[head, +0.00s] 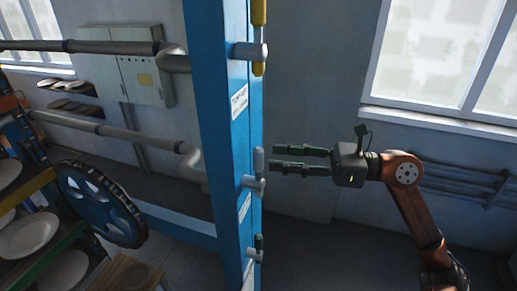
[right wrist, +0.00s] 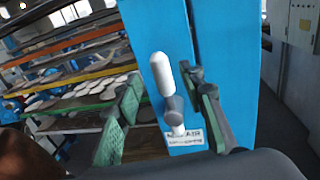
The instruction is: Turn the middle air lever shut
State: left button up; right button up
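The middle air lever (head: 258,160) is a grey handle on a short grey valve body, on the right side of the blue column. Its handle points up. My right gripper (head: 275,156) comes from the right with its fingers pointing at the lever, level with the handle. It is open and empty. In the right wrist view the pale lever handle (right wrist: 160,72) appears between the two spread green-padded fingers, with no clear contact. A partly legible white label (right wrist: 185,138) is below it. My left gripper is not in view.
The blue column (head: 225,130) also carries an upper valve with a yellow lever (head: 259,12) and a lower dark-handled lever (head: 259,241). Grey pipes, a blue wheel (head: 98,203) and racks of plates (head: 28,236) are at left. The space right of the column is clear around my arm.

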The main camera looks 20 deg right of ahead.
aim_at(258, 154)
jog(key=p+x, duration=0.2)
jog(key=x, duration=0.3)
jog(key=shift+a+r, duration=0.1)
jog(key=shift+r, duration=0.05)
jog(key=shift+w+a, duration=0.25)
jog(key=shift+a, duration=0.05)
jog(key=shift+c, duration=0.3)
grip_shut()
